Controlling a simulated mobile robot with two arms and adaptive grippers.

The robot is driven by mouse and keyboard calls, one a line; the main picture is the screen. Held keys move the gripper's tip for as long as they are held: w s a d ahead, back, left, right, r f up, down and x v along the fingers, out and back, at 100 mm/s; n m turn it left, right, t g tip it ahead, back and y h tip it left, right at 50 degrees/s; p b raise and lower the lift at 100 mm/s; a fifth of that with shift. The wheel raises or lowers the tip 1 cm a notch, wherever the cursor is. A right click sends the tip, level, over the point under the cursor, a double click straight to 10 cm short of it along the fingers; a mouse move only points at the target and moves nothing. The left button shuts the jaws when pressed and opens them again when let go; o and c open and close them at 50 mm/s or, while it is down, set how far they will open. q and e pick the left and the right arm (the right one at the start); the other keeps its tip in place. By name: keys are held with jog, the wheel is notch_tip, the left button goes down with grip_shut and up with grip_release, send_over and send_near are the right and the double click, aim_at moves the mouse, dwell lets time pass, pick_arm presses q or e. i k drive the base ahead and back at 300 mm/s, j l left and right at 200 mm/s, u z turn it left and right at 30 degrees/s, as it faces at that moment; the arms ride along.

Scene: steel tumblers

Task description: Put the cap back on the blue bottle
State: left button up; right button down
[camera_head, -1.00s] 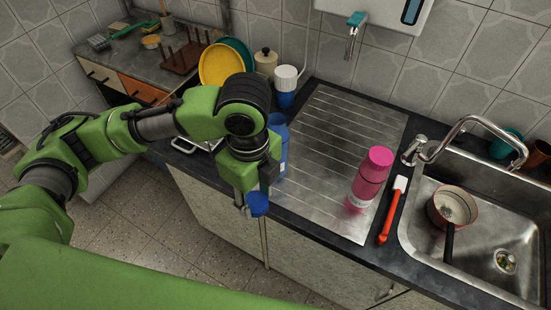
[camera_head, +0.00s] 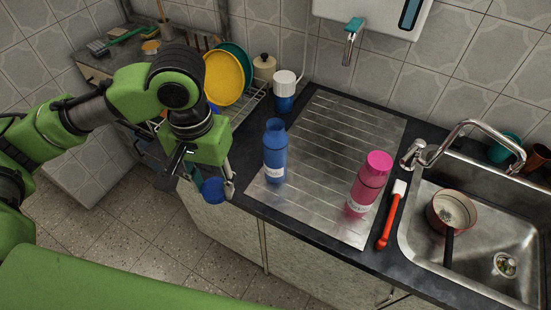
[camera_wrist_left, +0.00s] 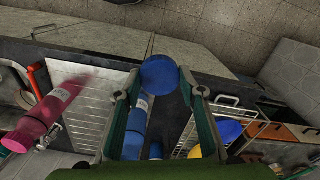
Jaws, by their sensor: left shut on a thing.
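The blue bottle (camera_head: 275,158) stands upright on the steel drainboard near its left front corner; it also shows in the left wrist view (camera_wrist_left: 137,125), partly behind a finger. My left gripper (camera_head: 211,188) is shut on the round blue cap (camera_head: 213,191), left of the bottle and apart from it, near the counter's front edge. In the left wrist view the cap (camera_wrist_left: 159,73) sits between the two fingertips. My right gripper is in neither view.
A pink bottle (camera_head: 369,187) stands on the drainboard (camera_head: 320,150), beside a red-handled brush (camera_head: 390,220). The sink (camera_head: 480,275) holds a pan (camera_head: 450,207). A white-and-blue cup (camera_head: 284,90) and yellow plate (camera_head: 224,77) stand behind. The drainboard's middle is clear.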

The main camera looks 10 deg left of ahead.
aim_at(274, 139)
jog(key=z, duration=0.35)
jog(key=j+z, duration=0.2)
jog(key=j, duration=0.2)
jog(key=k+j+z, duration=0.2)
jog(key=j, duration=0.15)
jog(key=j+z, duration=0.2)
jog(key=j, duration=0.2)
jog(key=k+j+z, duration=0.1)
jog(key=j+z, duration=0.15)
jog(key=k+j, duration=0.1)
jog(key=j, duration=0.3)
jog(key=k+j, duration=0.15)
jog(key=j, duration=0.25)
